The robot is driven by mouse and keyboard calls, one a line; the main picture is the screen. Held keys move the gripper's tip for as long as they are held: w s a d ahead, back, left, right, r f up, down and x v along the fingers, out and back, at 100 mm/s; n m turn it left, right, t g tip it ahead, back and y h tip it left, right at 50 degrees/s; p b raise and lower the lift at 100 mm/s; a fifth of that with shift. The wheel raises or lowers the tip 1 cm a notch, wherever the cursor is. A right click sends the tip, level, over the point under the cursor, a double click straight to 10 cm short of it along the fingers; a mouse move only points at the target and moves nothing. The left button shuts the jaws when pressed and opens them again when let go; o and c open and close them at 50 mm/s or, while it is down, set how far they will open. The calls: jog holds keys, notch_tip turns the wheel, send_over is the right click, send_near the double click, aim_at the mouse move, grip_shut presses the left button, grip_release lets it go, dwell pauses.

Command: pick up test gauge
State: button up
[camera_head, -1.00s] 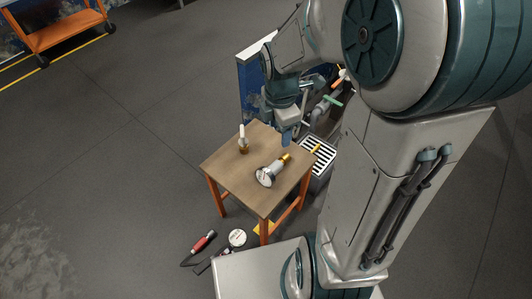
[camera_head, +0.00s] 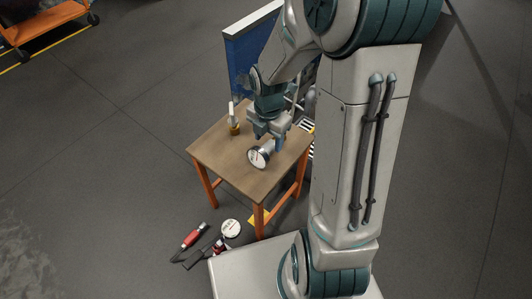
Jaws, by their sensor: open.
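The test gauge (camera_head: 259,158), with a round white dial face and a metal body, lies on its side on the small wooden table (camera_head: 222,160). My gripper (camera_head: 268,137) points down over the gauge, with its fingers close to the body behind the dial. The jaws are open. The gripper hides the brass end of the gauge, and I cannot tell whether the fingers touch it.
A small white-topped item with a brown base (camera_head: 234,120) stands upright on the table, left of my gripper. A blue panel (camera_head: 247,62) stands behind the table. A red-handled tool (camera_head: 194,235) and a round white dial (camera_head: 231,228) lie on the floor in front. Open floor lies left.

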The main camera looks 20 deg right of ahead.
aim_at(266, 147)
jog(key=shift+w+a+f+b, duration=0.15)
jog(key=shift+f+b, duration=0.75)
jog(key=shift+f, duration=0.45)
jog(key=shift+w+a+f+b, duration=0.15)
jog(key=shift+f+b, duration=0.75)
jog(key=shift+f, duration=0.45)
jog(key=shift+d+r, duration=0.1)
jog(key=c, duration=1.1)
